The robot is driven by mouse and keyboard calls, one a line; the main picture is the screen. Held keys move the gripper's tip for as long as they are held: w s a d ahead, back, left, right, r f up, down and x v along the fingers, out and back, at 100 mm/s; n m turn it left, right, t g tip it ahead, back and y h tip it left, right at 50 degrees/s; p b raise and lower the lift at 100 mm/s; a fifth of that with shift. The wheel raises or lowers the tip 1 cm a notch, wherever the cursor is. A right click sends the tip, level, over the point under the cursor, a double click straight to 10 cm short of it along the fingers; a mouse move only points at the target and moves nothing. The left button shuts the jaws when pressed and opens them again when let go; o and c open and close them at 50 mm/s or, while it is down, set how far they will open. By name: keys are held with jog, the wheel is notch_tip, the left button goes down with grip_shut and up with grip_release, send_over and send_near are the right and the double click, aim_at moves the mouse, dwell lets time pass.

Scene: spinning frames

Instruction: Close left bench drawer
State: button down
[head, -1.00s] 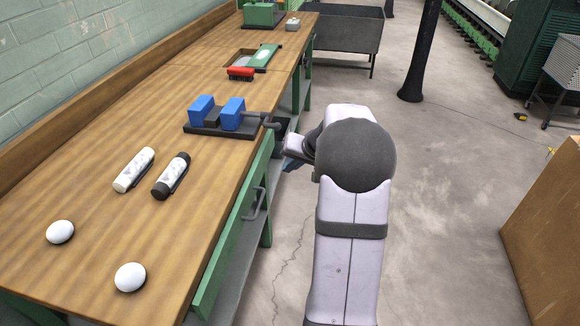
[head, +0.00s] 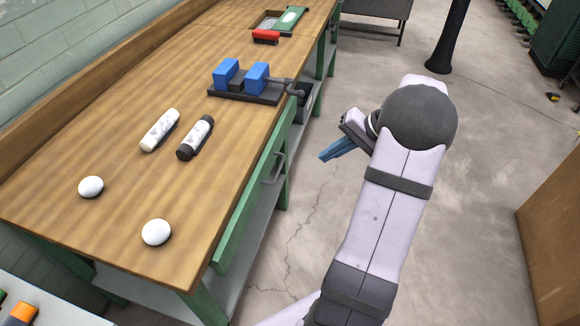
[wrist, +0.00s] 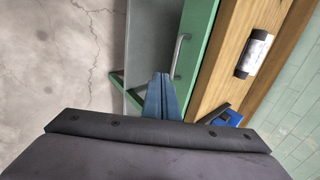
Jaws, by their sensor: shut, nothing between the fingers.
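The near drawer under the bench has a long green front with a grey bar handle (head: 275,168). The green front (head: 243,212) runs just below the bench top's edge. How far it stands out is hard to tell. In the wrist view the green front (wrist: 199,35) and its handle (wrist: 180,57) are just beyond and right of my fingers. My gripper (head: 323,157) has blue fingers, shut and empty, hanging over the floor to the right of the drawer and apart from it. It also shows at the middle of the wrist view (wrist: 162,76).
The wooden bench top (head: 120,225) carries two white balls, two marker-like cylinders, a black fixture with blue blocks (head: 243,82) and a red item (head: 266,37). A grey lower shelf (head: 250,235) lies under the bench. A brown box (head: 555,220) stands at right. The concrete floor between is clear.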

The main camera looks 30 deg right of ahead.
aim_at(267, 168)
jog(key=w+a+f+p, duration=0.3)
jog(key=w+a+f, duration=0.4)
jog(key=a+f, duration=0.1)
jog(key=shift+a, duration=0.15)
dwell(0.6)
jog(key=w+a+b, duration=0.3)
jog(key=shift+w+a+f, duration=0.15)
jog(key=shift+w+a, duration=0.1)
jog(key=shift+w, duration=0.1)
dwell(0.3)
